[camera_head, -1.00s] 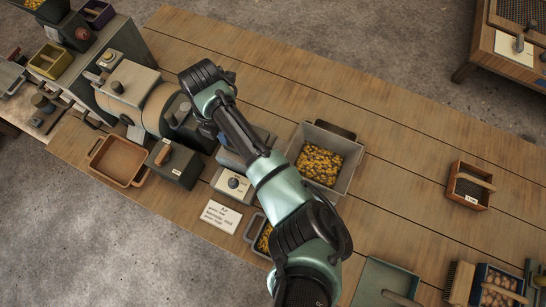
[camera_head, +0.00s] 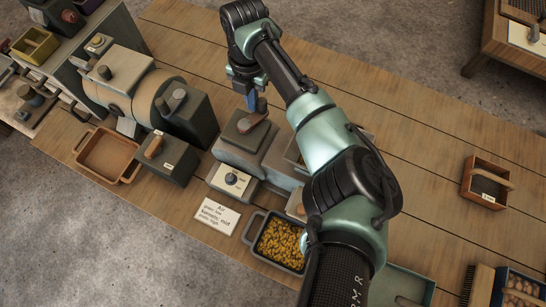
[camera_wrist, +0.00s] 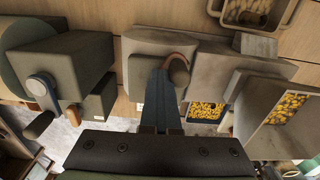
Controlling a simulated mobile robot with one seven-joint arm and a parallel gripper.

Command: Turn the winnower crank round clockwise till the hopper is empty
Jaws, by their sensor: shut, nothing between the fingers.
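The winnower (camera_head: 240,142) is a grey box-like machine in the middle of the bench. Its crank has a reddish-brown arm and a dark knob (camera_head: 262,104); the knob (camera_wrist: 180,75) also shows in the wrist view. My gripper (camera_head: 251,102) is shut and empty, with its blue fingers pointing down close beside the knob, on its left. In the wrist view the fingers (camera_wrist: 160,85) overlap the crank arm; I cannot tell whether they touch it. A grey open container (camera_wrist: 252,122), apparently the hopper, holds yellow grain on the right. My arm mostly hides it in the head view.
A drum machine (camera_head: 135,85) with its own crank stands close on the left. A dial box (camera_head: 235,180), a written card (camera_head: 216,215) and a pan of grain (camera_head: 280,240) lie in front. A small wooden box (camera_head: 487,183) stands right, with bare bench around it.

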